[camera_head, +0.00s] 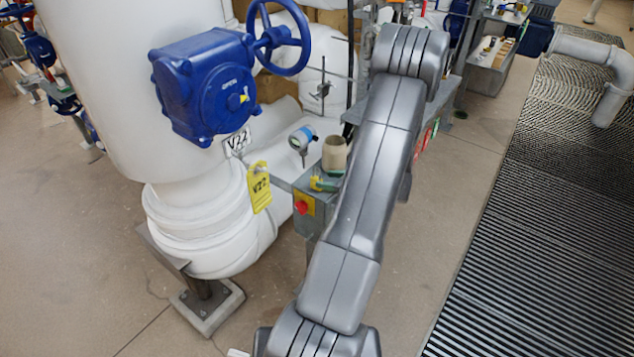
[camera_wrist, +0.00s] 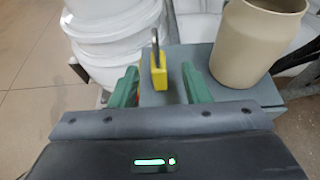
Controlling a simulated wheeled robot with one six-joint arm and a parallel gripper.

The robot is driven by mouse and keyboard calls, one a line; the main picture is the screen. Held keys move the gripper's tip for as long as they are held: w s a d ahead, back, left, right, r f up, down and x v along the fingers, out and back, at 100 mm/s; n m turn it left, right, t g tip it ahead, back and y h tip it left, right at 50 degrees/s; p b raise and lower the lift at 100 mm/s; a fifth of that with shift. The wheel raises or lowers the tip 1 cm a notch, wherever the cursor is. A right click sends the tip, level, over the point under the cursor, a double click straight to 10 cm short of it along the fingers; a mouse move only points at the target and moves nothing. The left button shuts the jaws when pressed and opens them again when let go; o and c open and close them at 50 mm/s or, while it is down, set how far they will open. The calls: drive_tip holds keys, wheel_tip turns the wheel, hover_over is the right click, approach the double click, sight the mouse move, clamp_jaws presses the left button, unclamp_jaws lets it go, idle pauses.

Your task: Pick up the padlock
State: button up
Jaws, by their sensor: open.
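The padlock (camera_wrist: 158,74) has a yellow body and a grey shackle pointing up. It stands upright on the grey top of a box (camera_wrist: 228,92) in the wrist view. My gripper (camera_wrist: 160,84) is open, with one green finger on each side of the padlock. Gaps show between the padlock and both fingers, so neither appears to touch it. In the head view, a small patch of yellow and green shows on the box top beside my arm; the padlock and fingers are hard to tell apart there.
A beige pot (camera_wrist: 256,40) stands right of my gripper on the box, also in the head view (camera_head: 335,153). A red button (camera_head: 301,207) is on the box front.

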sight(317, 178)
drive_tip(key=x, duration=0.5)
drive_tip(key=shift+a+f, duration=0.1)
drive_tip(key=shift+f, duration=0.05)
clamp_jaws()
wheel_tip(317, 178, up, 10)
drive_tip(key=shift+r+p, duration=0.1)
drive_tip(key=shift+p, duration=0.35)
